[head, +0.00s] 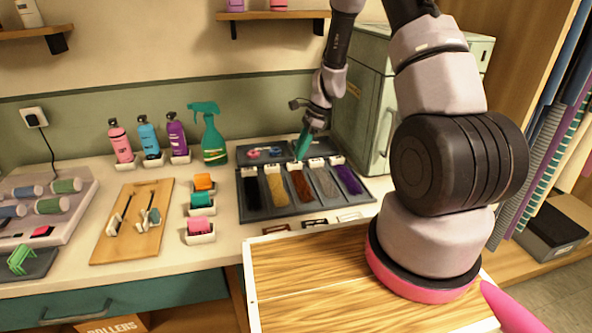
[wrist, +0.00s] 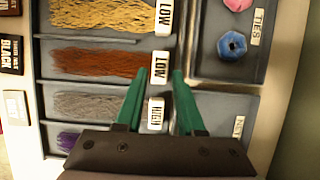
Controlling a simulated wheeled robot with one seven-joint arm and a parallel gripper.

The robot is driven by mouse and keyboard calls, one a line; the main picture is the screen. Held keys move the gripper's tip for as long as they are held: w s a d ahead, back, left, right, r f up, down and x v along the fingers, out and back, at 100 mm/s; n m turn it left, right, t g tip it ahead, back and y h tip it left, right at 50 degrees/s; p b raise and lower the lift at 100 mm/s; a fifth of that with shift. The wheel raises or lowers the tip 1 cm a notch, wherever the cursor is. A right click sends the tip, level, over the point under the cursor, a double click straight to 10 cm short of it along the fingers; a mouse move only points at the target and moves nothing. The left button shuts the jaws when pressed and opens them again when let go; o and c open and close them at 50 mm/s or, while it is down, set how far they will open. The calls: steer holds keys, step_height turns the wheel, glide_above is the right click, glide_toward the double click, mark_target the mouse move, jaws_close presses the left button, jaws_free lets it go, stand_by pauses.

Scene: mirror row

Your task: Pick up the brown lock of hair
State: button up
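The brown lock of hair (head: 302,188) lies in a compartment of the dark sectioned tray (head: 262,214), between the blond lock (head: 277,189) and the grey lock (head: 326,184). In the wrist view the brown lock (wrist: 95,63) lies left of the fingertips, with a white "LOW" label at its right end. My gripper (head: 302,148) is above the back of the tray, near the labels. In the wrist view my gripper (wrist: 158,76) has its two green fingers apart with nothing between them; they overlap the label area. The height above the tray is hard to tell.
A black lock (head: 251,192) and a purple lock (head: 348,180) lie in the outer compartments. Blue and pink hair ties (wrist: 231,45) lie in a section behind. A green spray bottle (head: 213,138) stands at left. A metal cabinet (head: 362,110) stands close on the right.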

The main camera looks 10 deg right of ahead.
mark_target(294, 163)
steer(key=shift+x, duration=1.9)
steer(key=shift+d, duration=0.1)
jaws_close()
step_height(294, 163, up, 10)
